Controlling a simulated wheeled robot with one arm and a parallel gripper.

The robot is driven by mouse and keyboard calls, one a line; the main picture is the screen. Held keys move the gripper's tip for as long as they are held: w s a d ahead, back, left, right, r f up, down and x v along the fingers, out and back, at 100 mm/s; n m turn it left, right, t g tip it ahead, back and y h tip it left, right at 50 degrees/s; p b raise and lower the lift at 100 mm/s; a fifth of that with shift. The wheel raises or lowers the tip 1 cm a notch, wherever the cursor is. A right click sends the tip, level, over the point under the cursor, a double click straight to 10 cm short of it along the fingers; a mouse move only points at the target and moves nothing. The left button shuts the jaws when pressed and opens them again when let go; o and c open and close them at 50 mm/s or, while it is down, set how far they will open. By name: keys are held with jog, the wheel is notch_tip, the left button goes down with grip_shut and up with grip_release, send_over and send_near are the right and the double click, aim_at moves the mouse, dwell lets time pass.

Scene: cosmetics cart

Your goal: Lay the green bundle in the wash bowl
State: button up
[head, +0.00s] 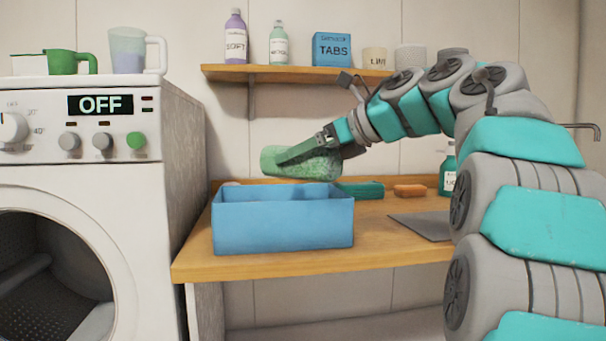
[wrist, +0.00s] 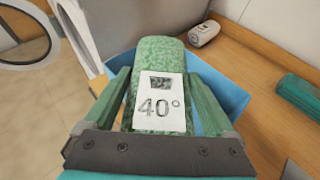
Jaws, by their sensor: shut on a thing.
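The green bundle (head: 312,164) is a speckled green roll held in my gripper (head: 300,155). In the wrist view the bundle (wrist: 157,65) lies between the two fingers of my gripper (wrist: 157,95), with a white label reading 40° on it. The wash bowl (head: 283,222) is a blue rectangular tub on the wooden counter. The bundle is above the bowl in the head view, apart from its rim. In the wrist view the blue bowl (wrist: 228,92) shows behind and beside the bundle. The bowl's inside is mostly hidden.
A washing machine (head: 85,175) stands left of the counter (head: 390,250). Behind the bowl lie a dark green roll (head: 362,190) and an orange bar (head: 410,190). A grey mat (head: 425,226) lies at right. A whitish rolled item (wrist: 203,33) lies beyond the bowl.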

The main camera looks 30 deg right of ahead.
jog(key=w+d+f+p, duration=0.1)
jog(key=w+d+f, duration=0.3)
jog(key=w, duration=0.3)
jog(key=shift+w+d+f+p, duration=0.15)
jog(key=shift+w+d+p, duration=0.1)
jog(key=shift+d+p, duration=0.15)
jog(key=shift+f+b, duration=0.7)
jog(key=shift+b, duration=0.2)
jog(key=o, duration=1.3)
jog(key=shift+r, duration=0.1)
jog(key=v, duration=0.8)
jog(key=r+v, duration=0.1)
jog(key=v, duration=0.3)
